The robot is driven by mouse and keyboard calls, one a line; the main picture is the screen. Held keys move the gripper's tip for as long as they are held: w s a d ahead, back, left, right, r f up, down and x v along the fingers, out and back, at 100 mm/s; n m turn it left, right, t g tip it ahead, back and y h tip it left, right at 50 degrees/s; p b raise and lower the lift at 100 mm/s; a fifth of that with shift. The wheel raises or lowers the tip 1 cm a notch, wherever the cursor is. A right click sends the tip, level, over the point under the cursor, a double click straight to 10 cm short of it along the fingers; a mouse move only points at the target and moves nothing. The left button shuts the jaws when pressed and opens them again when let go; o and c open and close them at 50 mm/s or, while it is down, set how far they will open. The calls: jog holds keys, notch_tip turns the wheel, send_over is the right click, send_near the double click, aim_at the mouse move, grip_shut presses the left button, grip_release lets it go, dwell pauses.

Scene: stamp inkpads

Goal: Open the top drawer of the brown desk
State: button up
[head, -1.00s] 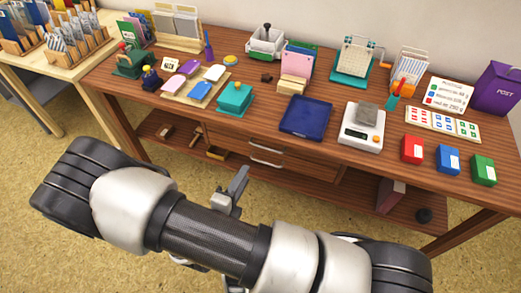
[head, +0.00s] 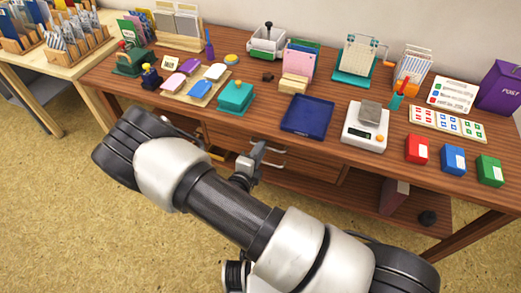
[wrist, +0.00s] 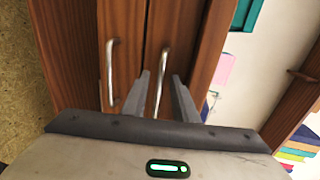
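The brown desk (head: 360,178) has two stacked drawers, each with a silver bar handle, and both look shut. In the wrist view the desk is turned sideways, with its top toward the right. The top drawer (wrist: 183,35) has the right-hand handle (wrist: 161,80); the lower drawer's handle (wrist: 110,65) is to its left. My gripper (wrist: 162,80) is open, with one finger on each side of the top handle in the picture. I cannot tell whether the handle is fully between the fingers or touched. In the head view my gripper (head: 257,150) is at the drawer fronts, partly covering the handles.
The desk top holds a blue tray (head: 308,116), a scale (head: 365,130), a teal stamp box (head: 235,97), and red (head: 417,149), blue (head: 452,159) and green (head: 489,169) boxes. A lower shelf (head: 365,200) runs beneath. Open floor lies in front.

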grip_shut()
dwell(1.4)
